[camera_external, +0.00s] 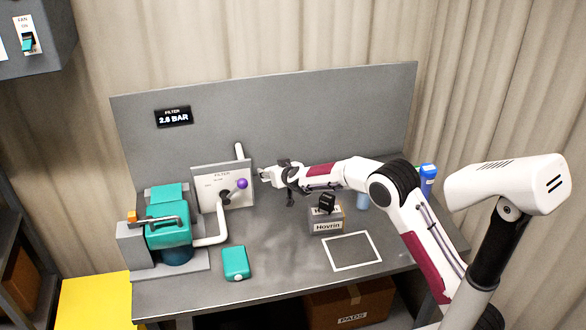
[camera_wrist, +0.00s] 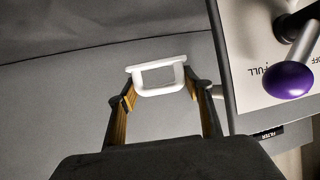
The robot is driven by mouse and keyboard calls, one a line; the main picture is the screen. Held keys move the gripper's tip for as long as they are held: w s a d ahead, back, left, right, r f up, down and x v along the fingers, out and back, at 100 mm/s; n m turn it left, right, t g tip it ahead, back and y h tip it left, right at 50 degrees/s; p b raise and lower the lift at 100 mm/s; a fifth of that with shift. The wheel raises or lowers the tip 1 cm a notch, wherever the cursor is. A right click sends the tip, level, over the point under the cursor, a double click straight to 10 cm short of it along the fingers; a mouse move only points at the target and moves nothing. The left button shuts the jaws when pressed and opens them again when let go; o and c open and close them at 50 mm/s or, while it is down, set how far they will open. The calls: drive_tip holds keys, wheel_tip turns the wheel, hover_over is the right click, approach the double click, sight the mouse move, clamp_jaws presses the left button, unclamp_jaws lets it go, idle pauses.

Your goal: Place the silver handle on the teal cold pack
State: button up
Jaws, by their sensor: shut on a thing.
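My gripper (camera_wrist: 160,92) is shut on a pale, loop-shaped piece, which looks like the silver handle (camera_wrist: 160,64). The handle sits between the two fingertips, and its middle opening shows. In the external view my gripper (camera_external: 262,175) is above the bench, just right of the filter panel; the handle is too small to make out clearly there. The teal cold pack (camera_external: 236,262) lies flat on the bench near the front edge, in front of and left of my gripper. It does not show in the wrist view.
The filter panel (camera_external: 208,190) with its purple knob (camera_external: 242,184) stands close left of my gripper. A teal machine (camera_external: 168,236) with a white pipe (camera_external: 220,225) stands left. A box marked Hovrin (camera_external: 326,226) and a white outlined square (camera_external: 352,265) are right. Bench between is clear.

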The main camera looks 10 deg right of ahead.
drive_tip(key=shift+s+r, duration=0.1)
drive_tip(key=s, duration=0.1)
wheel_tip(320, 180, up, 4)
drive_tip(key=n+g+y, duration=0.4)
drive_tip(key=n+y, duration=0.2)
drive_tip(key=n, duration=0.1)
hover_over(235, 259)
drive_tip(key=shift+f, duration=0.2)
drive_tip(key=shift+f, duration=3.1)
drive_tip(key=shift+f, duration=1.85)
